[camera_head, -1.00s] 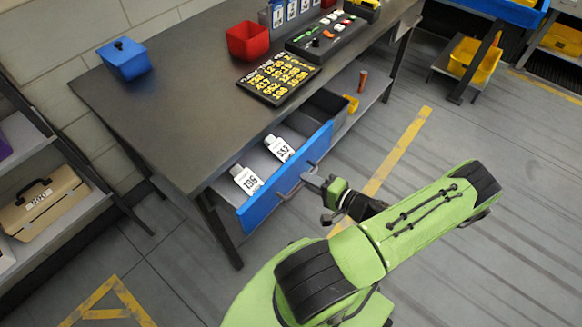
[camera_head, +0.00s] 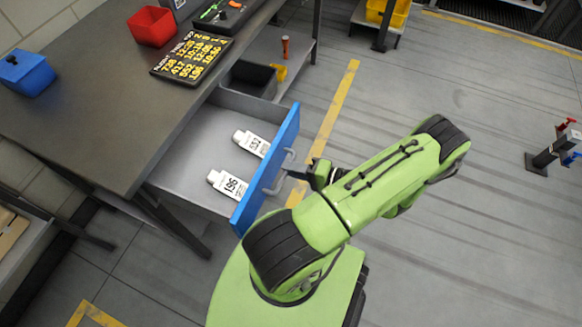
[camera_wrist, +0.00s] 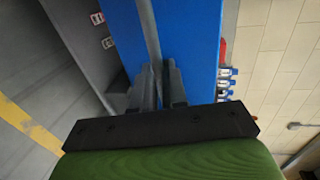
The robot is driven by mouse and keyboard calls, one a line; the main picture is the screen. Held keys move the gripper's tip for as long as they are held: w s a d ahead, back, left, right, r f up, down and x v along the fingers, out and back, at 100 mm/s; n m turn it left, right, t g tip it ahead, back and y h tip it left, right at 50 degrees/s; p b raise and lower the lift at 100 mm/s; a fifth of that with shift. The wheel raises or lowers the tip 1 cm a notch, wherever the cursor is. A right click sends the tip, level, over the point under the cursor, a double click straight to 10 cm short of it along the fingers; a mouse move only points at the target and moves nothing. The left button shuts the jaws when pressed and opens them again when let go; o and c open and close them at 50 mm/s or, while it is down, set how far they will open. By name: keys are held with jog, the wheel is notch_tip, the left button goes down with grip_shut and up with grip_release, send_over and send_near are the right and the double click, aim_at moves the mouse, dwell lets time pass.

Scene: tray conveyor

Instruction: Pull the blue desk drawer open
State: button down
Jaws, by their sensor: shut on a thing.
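The desk drawer with the blue front (camera_head: 266,168) stands well out from the grey desk (camera_head: 110,95). Its blue front also fills the upper middle of the wrist view (camera_wrist: 196,40). Two white labelled bottles lie in the drawer, one nearer the front corner (camera_head: 228,184) and one further back (camera_head: 251,143). My gripper (camera_head: 290,173) is at the grey bar handle (camera_head: 275,180) on the drawer front. In the wrist view my gripper's fingers (camera_wrist: 158,85) are shut around the handle bar (camera_wrist: 148,30). The arm partly hides the fingertips in the head view.
On the desk are a blue box (camera_head: 27,73), a red bin (camera_head: 152,26) and a black board with yellow text (camera_head: 191,56). A low shelf under the desk holds an orange-red cylinder (camera_head: 285,47). The floor to the right is mostly clear.

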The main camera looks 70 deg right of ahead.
jog(key=c, duration=1.2)
grip_release()
jog(key=shift+o, duration=0.2)
jog(key=p+v, duration=0.2)
jog(key=v, duration=1.3)
jog(key=shift+s, duration=0.4)
